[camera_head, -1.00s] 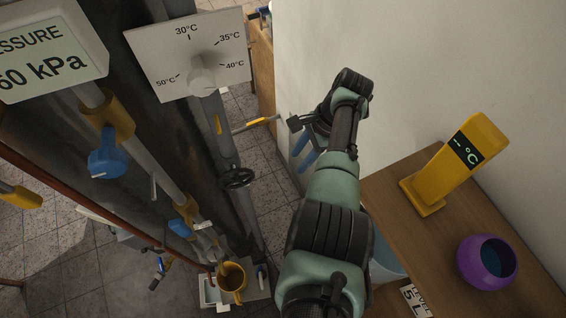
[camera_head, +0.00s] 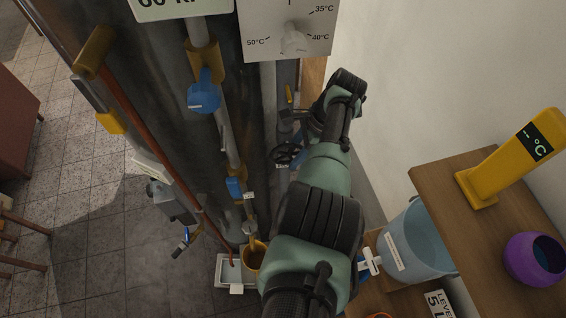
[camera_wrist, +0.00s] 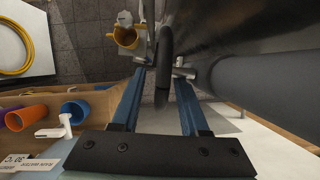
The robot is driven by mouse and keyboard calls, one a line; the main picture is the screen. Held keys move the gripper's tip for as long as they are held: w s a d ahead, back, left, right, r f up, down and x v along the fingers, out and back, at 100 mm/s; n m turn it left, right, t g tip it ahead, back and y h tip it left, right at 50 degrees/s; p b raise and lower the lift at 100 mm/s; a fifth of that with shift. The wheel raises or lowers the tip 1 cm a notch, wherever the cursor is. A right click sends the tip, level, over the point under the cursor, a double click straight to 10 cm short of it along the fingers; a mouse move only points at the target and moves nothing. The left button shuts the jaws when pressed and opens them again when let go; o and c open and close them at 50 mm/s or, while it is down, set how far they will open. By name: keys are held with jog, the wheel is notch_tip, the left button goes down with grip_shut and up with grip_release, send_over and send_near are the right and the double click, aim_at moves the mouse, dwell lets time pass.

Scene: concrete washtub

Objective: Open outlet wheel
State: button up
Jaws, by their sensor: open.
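The outlet wheel (camera_head: 285,154) is a dark round handwheel on the grey pipe beside the dark tub wall in the head view. In the wrist view the wheel (camera_wrist: 165,62) shows nearly edge-on as a dark upright rim, with a metal stem to its right. My gripper (camera_wrist: 161,72) has its two blue fingers spread, one on each side of the rim, with visible gaps. In the head view my gripper (camera_head: 300,142) is at the wheel, partly hidden by my arm. Whether a finger touches the wheel cannot be told.
A white wall stands right of my arm. A wooden shelf (camera_head: 440,180) holds a yellow thermometer (camera_head: 515,158) and a purple pot (camera_head: 535,260). A bluish bucket (camera_head: 420,240) stands beside it. A yellow jug (camera_head: 256,254) is below the pipes. Blue-handled valves (camera_head: 203,97) are to the left.

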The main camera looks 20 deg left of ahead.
jog(key=shift+w+d+f, duration=0.1)
jog(key=shift+d+f, duration=0.05)
jog(key=shift+f, duration=0.35)
jog(key=shift+c, duration=0.7)
grip_shut()
jog(key=shift+r, duration=0.1)
